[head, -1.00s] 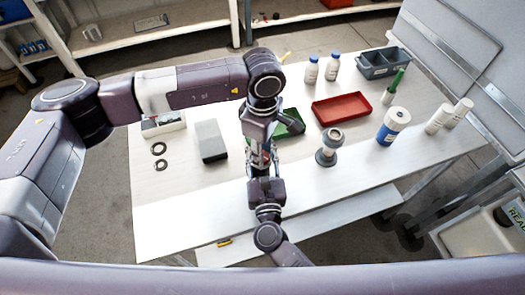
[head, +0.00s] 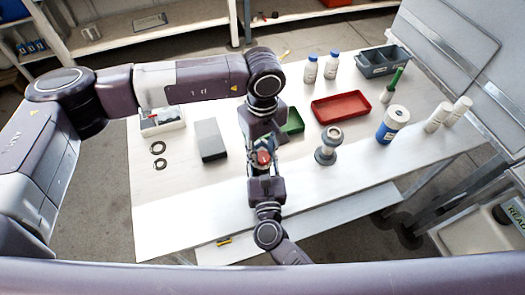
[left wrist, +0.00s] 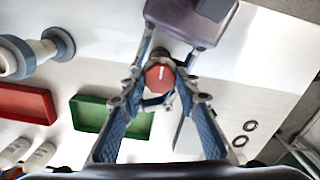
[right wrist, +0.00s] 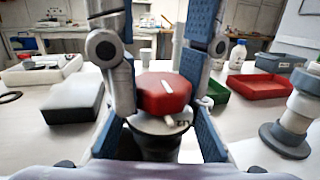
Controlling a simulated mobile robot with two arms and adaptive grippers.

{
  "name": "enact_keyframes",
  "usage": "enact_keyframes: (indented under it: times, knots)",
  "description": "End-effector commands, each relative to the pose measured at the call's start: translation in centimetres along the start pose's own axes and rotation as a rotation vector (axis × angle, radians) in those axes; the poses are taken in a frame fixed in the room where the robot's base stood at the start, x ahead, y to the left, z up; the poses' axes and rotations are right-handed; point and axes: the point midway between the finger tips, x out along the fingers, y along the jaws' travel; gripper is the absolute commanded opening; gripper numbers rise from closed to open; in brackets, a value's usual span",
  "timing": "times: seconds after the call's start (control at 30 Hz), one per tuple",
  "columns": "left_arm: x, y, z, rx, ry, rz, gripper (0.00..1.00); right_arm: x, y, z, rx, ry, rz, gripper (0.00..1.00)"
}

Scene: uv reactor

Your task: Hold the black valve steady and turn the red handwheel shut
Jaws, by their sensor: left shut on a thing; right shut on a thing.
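The red handwheel (left wrist: 159,78), with a white mark on its face, sits on top of the black valve (right wrist: 158,140). It also shows in the head view (head: 263,158) and the right wrist view (right wrist: 165,93). My left gripper (left wrist: 160,76) is shut on the handwheel, with a fingertip at each side. My right gripper (right wrist: 158,130) is shut on the black valve body just below the wheel. Both grippers meet above the front of the table, and the fingers partly hide the valve.
On the white table (head: 180,205) stand a grey block (head: 211,141), a grey flanged fitting (head: 327,147), a green tray (head: 292,122) and a red tray (head: 341,107). Two black rings (head: 159,155) lie at left. The table's front strip is clear.

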Motion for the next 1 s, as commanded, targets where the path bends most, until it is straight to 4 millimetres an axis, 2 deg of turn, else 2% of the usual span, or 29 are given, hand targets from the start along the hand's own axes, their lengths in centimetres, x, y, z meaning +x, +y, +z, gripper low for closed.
enact_keyframes:
  times: [0.1,0.9,0.93,1.0]
  knots:
    - [0.11,-0.08,-0.63,-0.009,0.011,0.000,0.05,-0.13,0.07,0.06,0.001,-0.002,0.000,0.00]
    - [0.04,0.00,-0.94,-0.016,0.015,0.003,0.05,-0.24,0.32,0.14,0.002,-0.002,0.004,0.00]
    - [0.03,0.01,-0.95,-0.016,0.016,0.004,0.33,-0.24,0.33,0.14,0.002,-0.002,0.004,0.00]
    - [0.01,0.03,-0.86,-0.014,0.015,0.004,0.40,-0.23,0.33,0.13,0.002,-0.002,0.004,0.00]
